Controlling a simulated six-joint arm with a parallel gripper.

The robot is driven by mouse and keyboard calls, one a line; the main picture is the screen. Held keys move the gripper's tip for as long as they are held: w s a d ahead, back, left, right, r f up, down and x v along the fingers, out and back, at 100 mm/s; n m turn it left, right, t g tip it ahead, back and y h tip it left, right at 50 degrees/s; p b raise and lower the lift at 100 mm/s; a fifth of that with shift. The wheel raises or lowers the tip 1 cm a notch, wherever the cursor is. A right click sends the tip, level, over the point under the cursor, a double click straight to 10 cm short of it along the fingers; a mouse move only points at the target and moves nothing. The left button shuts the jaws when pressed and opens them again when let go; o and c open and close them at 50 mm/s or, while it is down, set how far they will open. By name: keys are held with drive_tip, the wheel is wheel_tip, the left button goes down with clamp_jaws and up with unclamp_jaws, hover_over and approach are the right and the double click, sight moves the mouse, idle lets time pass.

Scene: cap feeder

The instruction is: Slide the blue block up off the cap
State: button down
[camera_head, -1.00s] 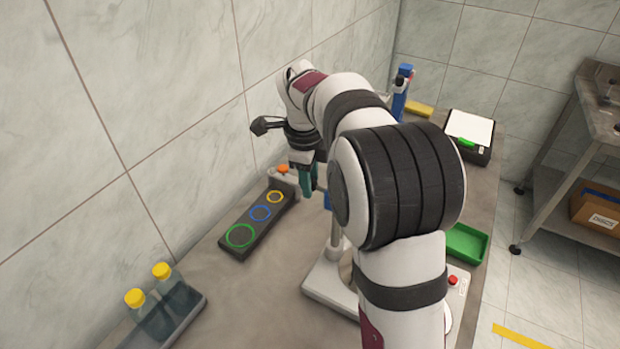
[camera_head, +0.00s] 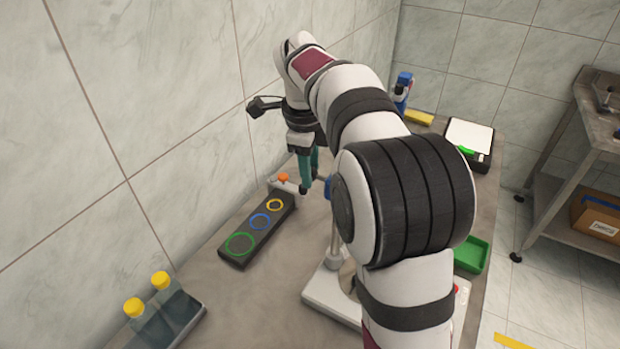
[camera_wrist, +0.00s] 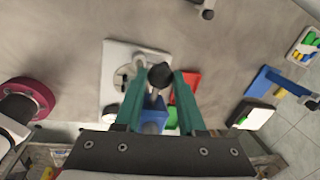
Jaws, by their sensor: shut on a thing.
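The blue block (camera_wrist: 153,114) shows between the teal fingers of my gripper (camera_wrist: 160,75) in the wrist view. A dark round knob (camera_wrist: 161,75) at the block's end fills the gap between the fingertips, and my gripper is shut there. In the head view, a sliver of the blue block (camera_head: 328,187) shows to the right of my gripper (camera_head: 308,183), partly behind my arm. The white stand (camera_head: 322,282) with its post is below. The cap is hidden, so I cannot tell whether the block still touches it.
A black panel (camera_head: 238,262) with green, blue and yellow rings lies left of the stand. Yellow-capped bottles (camera_head: 163,284) stand at the front left. A green tray (camera_head: 470,254) is to the right. The tiled wall is close behind my gripper.

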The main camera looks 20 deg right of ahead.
drive_tip(key=c, duration=0.5)
unclamp_jaws()
drive_tip(key=r, duration=0.5)
drive_tip(key=s+a+r, duration=0.1)
drive_tip(key=r, duration=0.4)
drive_tip(key=s+r, duration=0.1)
drive_tip(key=r, duration=0.4)
drive_tip(key=shift+s+a+r, duration=0.25)
drive_tip(key=shift+a, duration=0.15)
drive_tip(key=shift+s, duration=0.1)
drive_tip(key=s+a+f+n+y, duration=0.1)
drive_tip(key=s+a+f+n, duration=0.1)
drive_tip(key=s+f+n, duration=0.4)
drive_tip(key=s+a+f+n+g+y, duration=0.1)
drive_tip(key=s+f+n, duration=0.6)
drive_tip(key=s, duration=0.7)
drive_tip(key=s+a+f+n+g+y, duration=0.1)
drive_tip(key=s+a+f+n, duration=0.1)
drive_tip(key=s+f+n, duration=0.4)
drive_tip(key=shift+s+a+f, duration=0.1)
drive_tip(key=shift+s+f, duration=0.4)
drive_tip(key=shift+s, duration=0.35)
drive_tip(key=shift+s+a+f, duration=0.1)
drive_tip(key=shift+s+f, duration=0.4)
drive_tip(key=shift+s, duration=0.35)
drive_tip(key=shift+s+a+f, duration=0.1)
drive_tip(key=shift+s+f, duration=0.4)
drive_tip(key=shift+s, duration=0.35)
